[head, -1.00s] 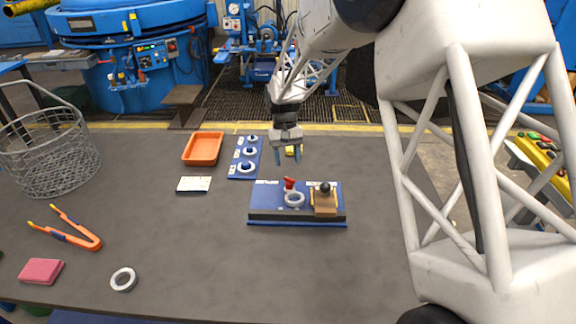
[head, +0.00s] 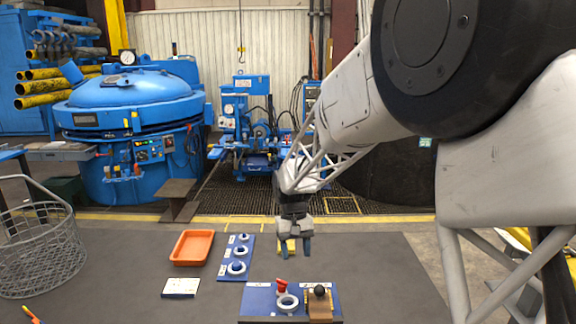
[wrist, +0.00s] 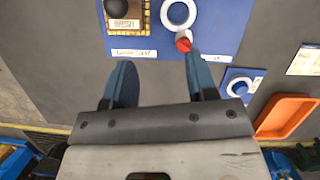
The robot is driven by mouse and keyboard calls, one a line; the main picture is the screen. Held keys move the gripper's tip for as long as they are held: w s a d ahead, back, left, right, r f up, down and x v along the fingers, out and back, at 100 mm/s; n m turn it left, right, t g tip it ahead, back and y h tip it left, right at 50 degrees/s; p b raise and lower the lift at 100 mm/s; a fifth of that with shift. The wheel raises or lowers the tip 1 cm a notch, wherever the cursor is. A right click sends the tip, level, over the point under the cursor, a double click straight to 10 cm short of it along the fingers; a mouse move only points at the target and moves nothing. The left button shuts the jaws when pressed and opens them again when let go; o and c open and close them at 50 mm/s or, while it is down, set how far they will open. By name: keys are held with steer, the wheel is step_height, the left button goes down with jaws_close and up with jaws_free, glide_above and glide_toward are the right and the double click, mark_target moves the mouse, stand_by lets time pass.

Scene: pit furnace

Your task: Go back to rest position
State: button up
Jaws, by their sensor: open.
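My gripper (head: 296,246) hangs open and empty above the far side of the table, fingers pointing down. In the wrist view its two blue fingers (wrist: 158,85) are spread apart with nothing between them. A blue board (head: 258,297) lies nearer the front, below the gripper in the head view. It carries a white-grey ring (head: 287,304), a red piece (head: 282,284) and a wooden block with a black knob (head: 320,291). The wrist view shows the ring (wrist: 178,13) and the red piece (wrist: 184,43) just beyond the fingertips.
A blue strip (head: 234,258) with several rings on posts stands left of the gripper. Beside it are an orange tray (head: 192,247) and a white card (head: 181,288). A wire basket (head: 38,250) is at the far left. The grey table between basket and tray is clear.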

steer(key=s+d+r+t, duration=0.2)
steer(key=s+d+r, duration=0.4)
steer(key=s+r, duration=0.15)
steer(key=s+d+r+m+t, duration=0.1)
steer(key=s+d, duration=0.2)
steer(key=s, duration=0.6)
steer(key=s+d+r+t, duration=0.1)
steer(key=s+d, duration=0.3)
steer(key=s, duration=0.5)
steer(key=s+d+r+m+t, duration=0.1)
steer(key=s+d+t, duration=0.1)
steer(key=s, duration=0.8)
steer(key=shift+d+r+m+y, duration=0.15)
steer(key=shift+d+m+y, duration=0.15)
steer(key=shift+d, duration=0.45)
